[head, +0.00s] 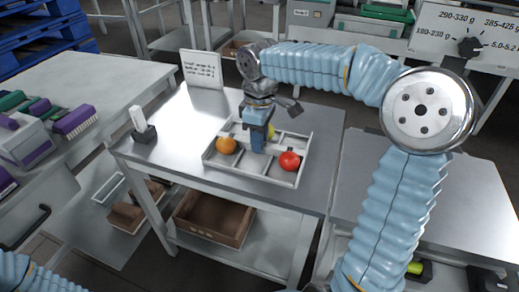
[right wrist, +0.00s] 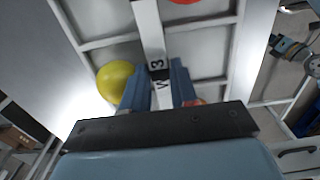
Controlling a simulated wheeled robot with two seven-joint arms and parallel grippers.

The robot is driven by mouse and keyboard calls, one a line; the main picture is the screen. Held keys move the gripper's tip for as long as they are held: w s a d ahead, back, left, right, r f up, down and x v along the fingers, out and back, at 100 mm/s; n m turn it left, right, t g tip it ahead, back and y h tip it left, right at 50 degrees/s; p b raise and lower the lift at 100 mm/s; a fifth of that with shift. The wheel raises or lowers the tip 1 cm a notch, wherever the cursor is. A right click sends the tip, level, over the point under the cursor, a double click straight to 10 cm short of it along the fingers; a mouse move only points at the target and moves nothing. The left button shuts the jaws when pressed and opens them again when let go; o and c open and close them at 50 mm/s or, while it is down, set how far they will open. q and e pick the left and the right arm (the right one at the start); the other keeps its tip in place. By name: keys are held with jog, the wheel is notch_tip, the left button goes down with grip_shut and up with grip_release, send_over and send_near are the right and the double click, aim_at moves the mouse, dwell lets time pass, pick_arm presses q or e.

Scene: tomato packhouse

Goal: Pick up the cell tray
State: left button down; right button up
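The cell tray (head: 212,158) is a pale, shallow tray with dividers, lying on the metal table. An orange tomato (head: 227,145) and a red tomato (head: 290,161) sit in separate cells. A yellow tomato (right wrist: 116,82) is partly hidden behind my gripper in the head view. My right gripper (head: 257,149) points down at the middle of the tray. In the right wrist view its two blue fingers lie close on either side of the tray's raised, labelled middle bar (right wrist: 150,30) and look shut on it.
A small sign (head: 202,69) stands at the table's back left, and a dark-based white device (head: 144,127) at its left edge. A brown crate (head: 215,217) is on the shelf below. A scale-like panel with a dial (head: 468,46) stands at the right.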

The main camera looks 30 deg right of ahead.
jog(key=shift+f, duration=0.4)
dwell(0.4)
grip_shut()
